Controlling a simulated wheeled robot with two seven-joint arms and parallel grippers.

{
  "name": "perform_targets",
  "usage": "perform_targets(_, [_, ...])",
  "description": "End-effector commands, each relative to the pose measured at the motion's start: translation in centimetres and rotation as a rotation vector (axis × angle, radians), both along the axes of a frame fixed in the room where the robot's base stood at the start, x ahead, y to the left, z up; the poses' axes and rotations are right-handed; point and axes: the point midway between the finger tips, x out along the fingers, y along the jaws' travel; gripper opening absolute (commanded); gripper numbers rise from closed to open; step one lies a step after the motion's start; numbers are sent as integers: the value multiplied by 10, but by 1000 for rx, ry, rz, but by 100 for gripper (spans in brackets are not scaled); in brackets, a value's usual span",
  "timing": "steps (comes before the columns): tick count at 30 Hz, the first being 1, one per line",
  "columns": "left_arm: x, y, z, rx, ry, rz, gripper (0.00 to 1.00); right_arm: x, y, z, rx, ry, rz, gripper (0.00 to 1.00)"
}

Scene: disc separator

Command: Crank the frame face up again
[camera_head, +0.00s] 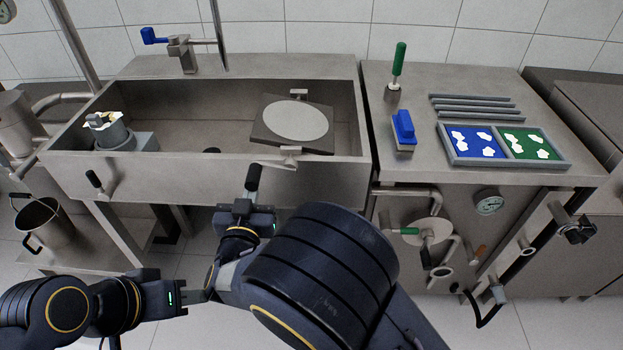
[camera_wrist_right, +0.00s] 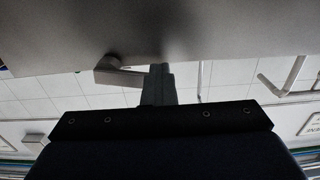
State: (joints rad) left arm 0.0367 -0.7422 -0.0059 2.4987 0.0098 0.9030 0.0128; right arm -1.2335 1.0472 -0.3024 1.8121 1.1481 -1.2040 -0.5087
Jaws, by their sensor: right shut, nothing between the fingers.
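A dark square frame (camera_head: 261,134) with a pale round disc (camera_head: 297,122) in it sits over the right part of the sink. The disc's broad face shows to the head camera. A crank arm (camera_head: 278,163) with a black grip (camera_head: 253,177) sticks out at the sink's front wall below the frame. My right gripper (camera_head: 242,206) is shut and empty just below the black grip; I cannot tell whether they touch. In the wrist view its fingers (camera_wrist_right: 158,86) are together beside the crank arm (camera_wrist_right: 119,76). My left gripper (camera_head: 198,297) is low, away from the sink; its jaw opening is unclear.
The sink (camera_head: 190,178) also holds a grey motor-like unit (camera_head: 113,136) at left. On the right counter are a blue brush (camera_head: 403,130), a green-handled tool (camera_head: 398,65), several grey bars (camera_head: 475,105) and a blue-and-green tray (camera_head: 502,162). A bucket (camera_head: 42,224) stands at lower left.

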Motion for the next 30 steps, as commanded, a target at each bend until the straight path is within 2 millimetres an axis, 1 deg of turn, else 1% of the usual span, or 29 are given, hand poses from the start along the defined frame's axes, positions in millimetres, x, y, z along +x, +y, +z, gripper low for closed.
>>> perform_targets(1, [0,-5,2,-15,-3,-10,62,-2,5,0,4,-1,8,0])
perform_targets(11, [1,-5,2,-15,-6,-8,63,-2,5,-1,3,-1,8,0])
perform_targets(24, [1,-4,-14,-14,-9,-6,59,-3,6,-22,2,0,8,0])
perform_targets(30, [2,-4,-13,-15,-11,-6,58,-3,6,-22,2,0,8,0])
